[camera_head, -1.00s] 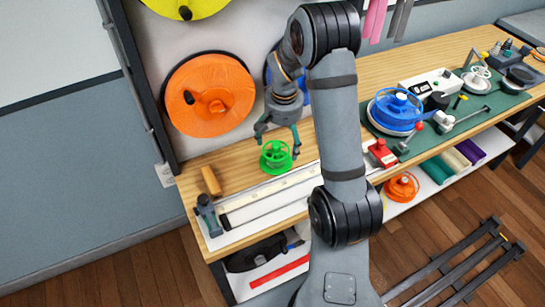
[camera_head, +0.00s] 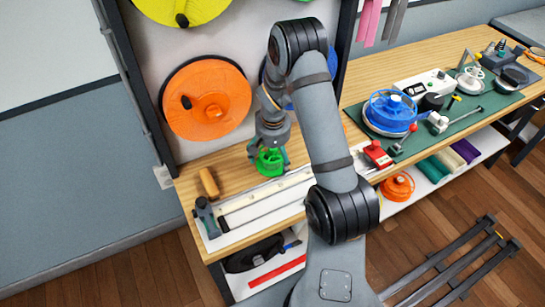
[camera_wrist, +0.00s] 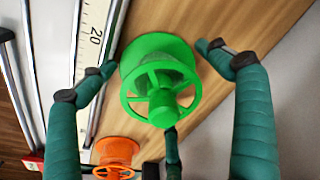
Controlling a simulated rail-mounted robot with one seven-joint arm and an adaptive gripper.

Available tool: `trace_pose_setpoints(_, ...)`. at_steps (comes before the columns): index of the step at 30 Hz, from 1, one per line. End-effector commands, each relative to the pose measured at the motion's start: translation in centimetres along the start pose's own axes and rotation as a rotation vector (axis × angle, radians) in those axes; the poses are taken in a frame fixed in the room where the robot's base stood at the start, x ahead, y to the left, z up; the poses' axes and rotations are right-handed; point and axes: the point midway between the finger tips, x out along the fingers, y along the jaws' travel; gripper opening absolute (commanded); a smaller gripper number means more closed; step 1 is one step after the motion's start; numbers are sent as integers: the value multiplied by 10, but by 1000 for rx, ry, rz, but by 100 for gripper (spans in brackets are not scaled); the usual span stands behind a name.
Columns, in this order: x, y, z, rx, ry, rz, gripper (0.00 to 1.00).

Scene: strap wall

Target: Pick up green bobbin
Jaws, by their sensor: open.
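The green bobbin (camera_head: 270,161) stands on the wooden bench, behind the white ruled guide. In the wrist view the green bobbin (camera_wrist: 160,80) shows its spoked rim and hub facing the camera. My gripper (camera_head: 268,152) is right over it, with fingers down around its sides. In the wrist view my gripper (camera_wrist: 150,60) is open, with teal fingers at left and right of the bobbin and a third finger below. The left fingertip looks close to the rim; I cannot tell whether it touches.
The white ruled guide (camera_head: 262,203) runs along the bench front. A wooden block (camera_head: 208,182) lies to the left. An orange reel (camera_head: 207,100) hangs on the wall behind. An orange bobbin (camera_head: 397,187) sits on the lower shelf. A blue reel (camera_head: 391,111) stands on the green mat.

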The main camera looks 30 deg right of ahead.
Motion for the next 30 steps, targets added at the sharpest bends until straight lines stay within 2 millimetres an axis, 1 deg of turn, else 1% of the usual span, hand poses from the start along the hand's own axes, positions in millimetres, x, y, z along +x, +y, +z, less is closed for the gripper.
trace_pose_setpoints(3, 0, 0, 0, 0, 0, 0, 90)
trace_pose_setpoints(27, 0, 0, 0, -1, 0, 0, 43)
trace_pose_setpoints(30, 0, 0, 0, -1, 0, 0, 40)
